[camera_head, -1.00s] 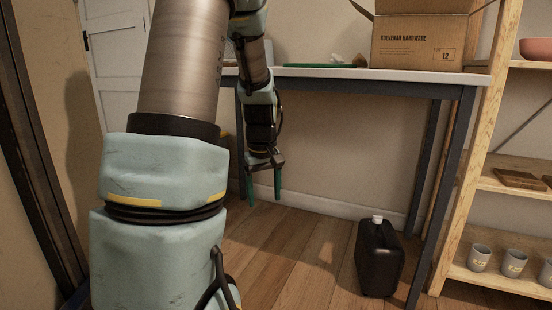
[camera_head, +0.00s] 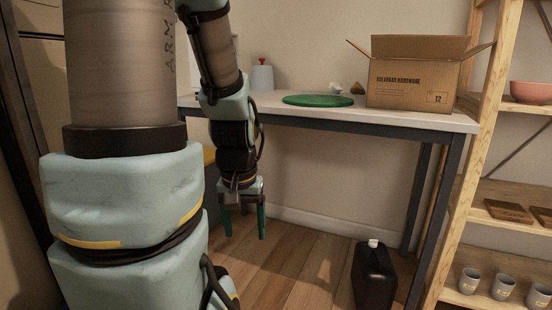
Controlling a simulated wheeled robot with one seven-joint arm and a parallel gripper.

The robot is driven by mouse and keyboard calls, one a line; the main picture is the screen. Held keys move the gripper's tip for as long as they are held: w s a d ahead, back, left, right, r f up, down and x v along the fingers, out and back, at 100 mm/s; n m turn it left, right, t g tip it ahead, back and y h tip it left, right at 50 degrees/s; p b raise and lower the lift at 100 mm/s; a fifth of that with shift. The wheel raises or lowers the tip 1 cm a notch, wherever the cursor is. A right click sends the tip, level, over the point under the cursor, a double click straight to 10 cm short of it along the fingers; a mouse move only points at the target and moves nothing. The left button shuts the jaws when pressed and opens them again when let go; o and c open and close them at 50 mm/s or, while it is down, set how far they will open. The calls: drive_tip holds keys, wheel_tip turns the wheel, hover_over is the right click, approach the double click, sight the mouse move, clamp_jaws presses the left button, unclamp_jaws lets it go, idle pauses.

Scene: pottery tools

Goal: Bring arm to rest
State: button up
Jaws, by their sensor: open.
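My gripper (camera_head: 244,222) hangs at the end of my arm, pointing down, in front of the table and below its top. Its two green fingers are apart with nothing between them. My arm fills the left side of the view, with its near links close to the camera. The table (camera_head: 400,116) has a light top and dark metal legs, and its front edge runs to the right of my gripper.
On the table are an open cardboard box (camera_head: 412,84), a green disc (camera_head: 318,100) and a white container (camera_head: 262,76). A black jug (camera_head: 374,276) stands on the floor. A wooden shelf (camera_head: 500,182) with cups (camera_head: 503,287) and a pink bowl (camera_head: 531,92) is at right.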

wheel_tip(320, 180, up, 36)
drive_tip(key=p, duration=3.3)
